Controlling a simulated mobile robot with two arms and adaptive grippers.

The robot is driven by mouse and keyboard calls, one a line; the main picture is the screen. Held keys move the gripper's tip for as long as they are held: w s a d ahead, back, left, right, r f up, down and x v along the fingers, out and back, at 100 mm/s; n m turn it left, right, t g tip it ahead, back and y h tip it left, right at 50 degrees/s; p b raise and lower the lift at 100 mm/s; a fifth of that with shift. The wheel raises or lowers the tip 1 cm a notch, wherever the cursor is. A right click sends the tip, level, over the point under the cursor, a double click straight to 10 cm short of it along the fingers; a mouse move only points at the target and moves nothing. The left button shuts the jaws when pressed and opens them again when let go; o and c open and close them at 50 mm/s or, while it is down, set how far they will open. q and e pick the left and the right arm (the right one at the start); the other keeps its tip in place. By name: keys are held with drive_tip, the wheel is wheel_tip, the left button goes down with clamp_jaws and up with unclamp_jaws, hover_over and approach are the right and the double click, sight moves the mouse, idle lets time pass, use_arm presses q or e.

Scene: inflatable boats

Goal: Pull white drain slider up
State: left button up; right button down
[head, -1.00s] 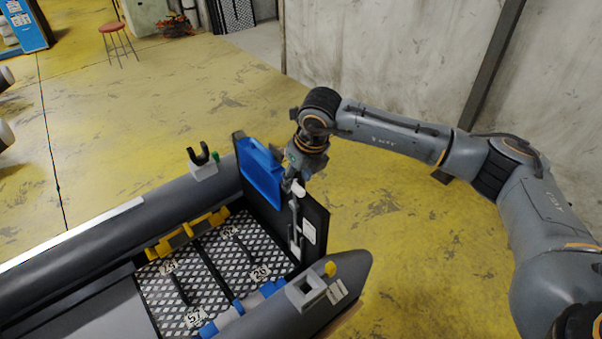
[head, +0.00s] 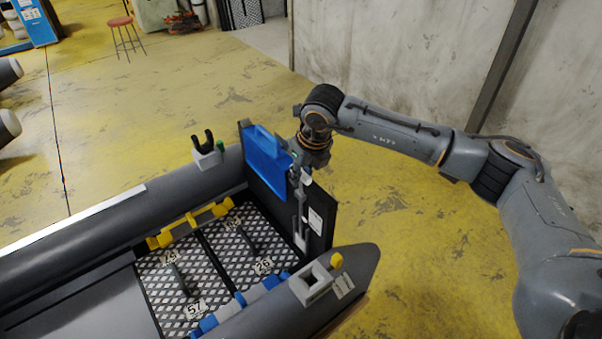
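The drain slider (head: 300,238) is on the inner face of the boat's dark transom (head: 320,200), right of the blue pad (head: 265,163). It shows as a narrow grey upright strip with a pale lower end near the boat floor. A small white piece (head: 306,179) shows at its top, beside my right gripper (head: 297,180). My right gripper points down at the upper end of the strip, close to it or touching. Its fingers are small and partly hidden, so I cannot tell whether they are shut. My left gripper is not in view.
The grey inflatable boat's tubes (head: 100,232) flank a patterned floor (head: 215,262) with numbered tags. The yellow floor right of the boat is clear, up to a concrete wall (head: 400,60).

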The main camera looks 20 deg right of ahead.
drive_tip(key=shift+d+r, duration=0.1)
drive_tip(key=shift+r+p, duration=1.1)
drive_tip(key=shift+r, duration=1.25)
drive_tip(key=c, duration=1.2)
unclamp_jaws()
drive_tip(key=shift+o, duration=0.2)
wheel_tip(320, 180, up, 7)
drive_tip(key=p, duration=0.3)
drive_tip(key=shift+f, duration=0.1)
